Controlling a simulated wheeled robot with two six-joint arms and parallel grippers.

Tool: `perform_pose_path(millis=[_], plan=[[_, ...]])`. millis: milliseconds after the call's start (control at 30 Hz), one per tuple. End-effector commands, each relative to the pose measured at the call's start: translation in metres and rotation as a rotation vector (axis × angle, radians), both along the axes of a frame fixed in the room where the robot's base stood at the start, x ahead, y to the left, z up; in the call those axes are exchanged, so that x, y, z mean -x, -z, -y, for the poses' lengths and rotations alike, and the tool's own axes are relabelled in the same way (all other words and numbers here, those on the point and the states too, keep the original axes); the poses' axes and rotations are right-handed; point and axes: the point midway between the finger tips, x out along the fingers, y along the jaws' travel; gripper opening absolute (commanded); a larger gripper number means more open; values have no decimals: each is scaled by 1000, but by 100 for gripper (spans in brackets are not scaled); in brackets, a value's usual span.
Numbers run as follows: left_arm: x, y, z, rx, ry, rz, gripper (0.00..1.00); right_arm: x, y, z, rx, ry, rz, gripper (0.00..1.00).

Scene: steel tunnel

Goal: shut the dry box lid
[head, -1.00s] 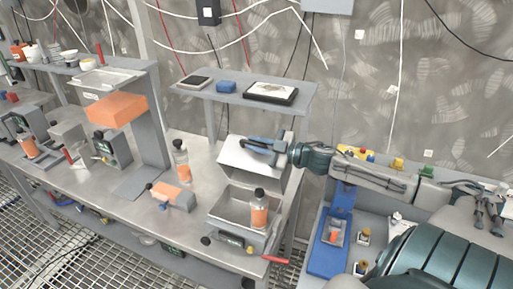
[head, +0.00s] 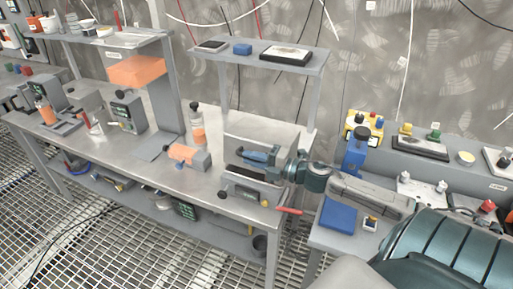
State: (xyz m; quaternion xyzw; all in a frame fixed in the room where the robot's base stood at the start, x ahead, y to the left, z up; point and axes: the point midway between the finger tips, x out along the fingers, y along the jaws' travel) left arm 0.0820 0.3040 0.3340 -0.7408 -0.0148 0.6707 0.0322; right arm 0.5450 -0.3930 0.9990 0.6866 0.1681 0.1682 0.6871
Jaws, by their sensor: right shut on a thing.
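The dry box (head: 236,186) is a grey box with a small display on its front, on the steel bench right of centre. My right gripper (head: 258,156), with blue fingers, reaches in from the right over the box and is shut on the lid. The gripper hides part of the lid and its edge. My left gripper is not in view.
An orange-and-grey device (head: 187,156) and a bottle (head: 197,125) with orange contents stand left of the box. A raised shelf (head: 225,56) is behind it. A red handle (head: 290,211) sticks out at the bench's right end. A second bench with a blue stand (head: 354,152) is at right.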

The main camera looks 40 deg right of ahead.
Motion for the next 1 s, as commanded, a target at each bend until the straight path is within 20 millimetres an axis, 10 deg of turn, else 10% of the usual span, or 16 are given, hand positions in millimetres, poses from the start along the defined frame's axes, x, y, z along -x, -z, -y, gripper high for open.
perform_pose_path(millis=[300,967,1000], plan=[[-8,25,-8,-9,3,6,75,7,36,-13,144,4,73,0],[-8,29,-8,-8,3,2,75,9,45,-15,189,4,93,0],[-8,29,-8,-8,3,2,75,9,45,-15,189,4,93,20]])
